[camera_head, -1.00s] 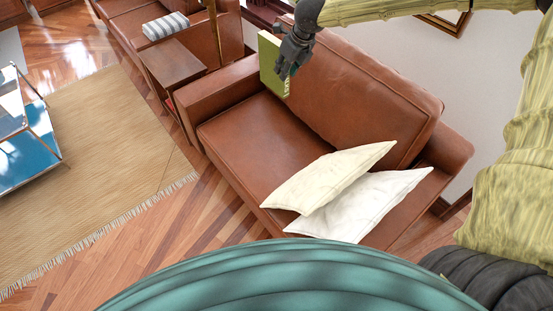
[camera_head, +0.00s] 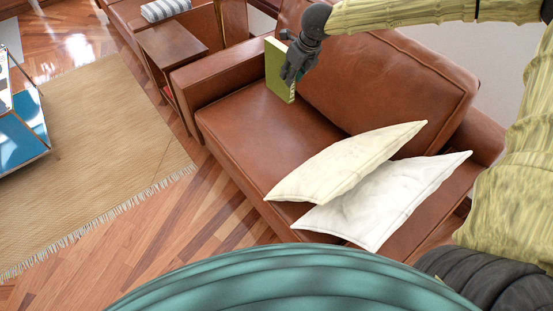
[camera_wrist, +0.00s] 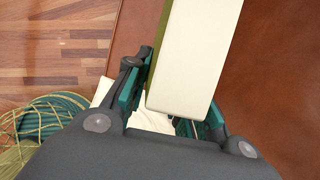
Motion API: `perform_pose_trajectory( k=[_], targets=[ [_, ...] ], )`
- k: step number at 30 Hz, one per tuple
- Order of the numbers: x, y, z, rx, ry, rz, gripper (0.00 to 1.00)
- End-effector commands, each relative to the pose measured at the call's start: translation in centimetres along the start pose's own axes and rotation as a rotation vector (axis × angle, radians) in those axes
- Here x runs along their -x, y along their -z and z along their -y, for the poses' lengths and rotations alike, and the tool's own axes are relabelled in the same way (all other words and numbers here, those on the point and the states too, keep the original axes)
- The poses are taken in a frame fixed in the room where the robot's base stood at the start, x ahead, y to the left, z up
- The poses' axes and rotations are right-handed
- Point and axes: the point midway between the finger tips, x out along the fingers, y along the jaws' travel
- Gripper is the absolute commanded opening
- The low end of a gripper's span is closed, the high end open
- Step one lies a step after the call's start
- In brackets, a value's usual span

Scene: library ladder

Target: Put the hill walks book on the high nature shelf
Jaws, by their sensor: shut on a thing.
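A green book (camera_head: 278,72) is held upright in my gripper (camera_head: 290,72) above the seat of the brown leather sofa, near its left arm. In the wrist view the pale page block of the book (camera_wrist: 195,58) shows between the two fingers of my gripper (camera_wrist: 172,92), which is shut on it. Part of the lettering on the book is hidden by the fingers, so I cannot read its title. No high nature shelf shows in these views.
The brown sofa (camera_head: 255,135) fills the middle, with two cream cushions (camera_head: 345,160) (camera_head: 390,195) on its right end. A wooden side table (camera_head: 172,45) stands at its left. A glass-topped table (camera_head: 20,125) and a tan rug (camera_head: 90,150) lie further left.

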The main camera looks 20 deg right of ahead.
Motion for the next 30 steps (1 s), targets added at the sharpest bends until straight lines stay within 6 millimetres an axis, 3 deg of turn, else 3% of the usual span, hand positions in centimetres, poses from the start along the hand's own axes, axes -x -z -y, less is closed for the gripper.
perform_pose_trajectory(
  k=[1,21,30],
  targets=[
    [-1.9,0.8,0.1,-0.001,0.000,0.001,0.00],
    [-16.0,6.6,0.0,-0.001,-0.002,0.000,0.00],
    [-20.9,8.6,-0.1,0.001,-0.002,0.002,0.00]
  ],
)
